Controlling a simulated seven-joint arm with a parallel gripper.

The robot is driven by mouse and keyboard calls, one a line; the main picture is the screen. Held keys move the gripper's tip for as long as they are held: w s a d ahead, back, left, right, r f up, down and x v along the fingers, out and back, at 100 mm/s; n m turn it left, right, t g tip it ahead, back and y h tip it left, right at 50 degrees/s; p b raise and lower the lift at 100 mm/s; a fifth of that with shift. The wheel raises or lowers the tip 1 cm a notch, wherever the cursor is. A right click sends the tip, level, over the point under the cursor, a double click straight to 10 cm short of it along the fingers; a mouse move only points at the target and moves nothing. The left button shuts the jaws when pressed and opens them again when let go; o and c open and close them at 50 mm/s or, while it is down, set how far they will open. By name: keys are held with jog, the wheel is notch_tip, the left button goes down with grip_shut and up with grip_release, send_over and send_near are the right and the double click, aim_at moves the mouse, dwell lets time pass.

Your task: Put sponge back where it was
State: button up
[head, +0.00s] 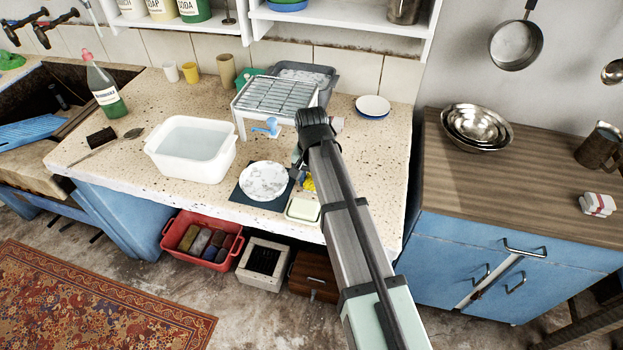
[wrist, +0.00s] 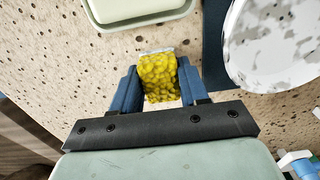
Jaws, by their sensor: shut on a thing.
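A yellow sponge (wrist: 159,82) is between the two blue fingers of my gripper (wrist: 156,74), which is shut on it. In the head view a bit of the yellow sponge (head: 309,184) shows beside my arm, which hides the rest. A pale soap dish (head: 302,210) lies just in front of it; the dish also shows at the top of the wrist view (wrist: 140,17). A speckled plate (head: 264,181) on a dark mat (head: 245,195) is left of the sponge in the head view. I cannot tell whether the sponge touches the counter.
A white basin (head: 190,150) stands left on the stone counter (head: 130,165). Behind are a wire rack (head: 276,95), a blue tap-like item (head: 268,127) and a small plate stack (head: 373,106). The counter right of my arm is clear. A red crate (head: 203,238) is below.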

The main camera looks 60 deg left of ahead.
jog(key=shift+f, duration=0.1)
jog(key=o, duration=1)
notch_tip(320, 180, up, 12)
jog(key=shift+r, duration=0.15)
dwell(0.3)
